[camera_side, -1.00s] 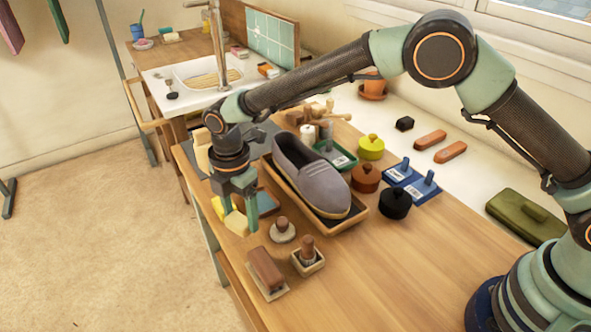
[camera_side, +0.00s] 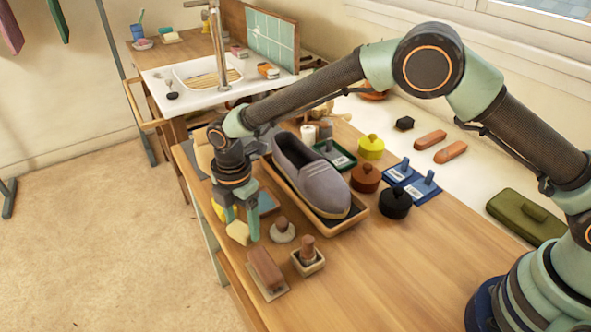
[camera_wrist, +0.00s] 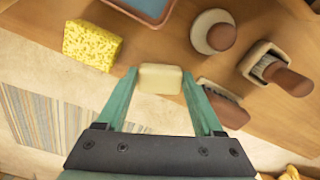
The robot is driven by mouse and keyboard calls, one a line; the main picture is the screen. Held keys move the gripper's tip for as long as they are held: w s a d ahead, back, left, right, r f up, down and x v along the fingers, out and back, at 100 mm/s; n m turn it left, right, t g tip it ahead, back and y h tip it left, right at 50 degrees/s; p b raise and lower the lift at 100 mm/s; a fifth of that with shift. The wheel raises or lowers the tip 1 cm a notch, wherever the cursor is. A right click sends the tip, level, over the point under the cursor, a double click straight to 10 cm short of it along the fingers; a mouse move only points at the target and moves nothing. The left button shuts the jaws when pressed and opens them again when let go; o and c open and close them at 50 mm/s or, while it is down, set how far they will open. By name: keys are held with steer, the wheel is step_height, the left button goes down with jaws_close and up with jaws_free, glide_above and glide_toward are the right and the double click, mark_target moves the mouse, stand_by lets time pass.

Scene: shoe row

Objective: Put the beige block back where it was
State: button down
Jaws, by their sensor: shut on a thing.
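The beige block (camera_side: 238,232) is between the fingers of my gripper (camera_side: 240,233), at the table's left front edge in the side view. In the wrist view the block (camera_wrist: 160,78) sits between the two fingertips of my gripper (camera_wrist: 160,80), which is shut on it. My gripper points down. The frames do not show clearly whether the block touches the wooden table (camera_side: 395,285) or hangs just above it.
A yellow sponge (camera_wrist: 92,45) lies close by on the left in the wrist view. A round brown-knobbed brush (camera_side: 282,230), a brush in a holder (camera_side: 308,258) and a brown brush (camera_side: 267,272) stand close by. A grey shoe (camera_side: 310,175) rests in a wooden tray (camera_side: 335,229).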

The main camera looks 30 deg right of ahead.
steer(key=shift+f, duration=0.45)
jaws_free()
step_height(320, 180, up, 12)
steer(key=d+r+m+t, duration=0.1)
steer(key=d+r+m, duration=0.4)
steer(key=d+r, duration=0.3)
steer(key=s+d+r+m+t, duration=0.2)
steer(key=s+d+m, duration=0.6)
steer(key=d, duration=0.2)
steer(key=s+d+r+m+t, duration=0.2)
steer(key=s+d+m, duration=0.5)
steer(key=d+m, duration=0.2)
steer(key=shift+s+d+m+t, duration=0.3)
steer(key=shift+s+d, duration=0.05)
steer(key=shift+d, duration=0.7)
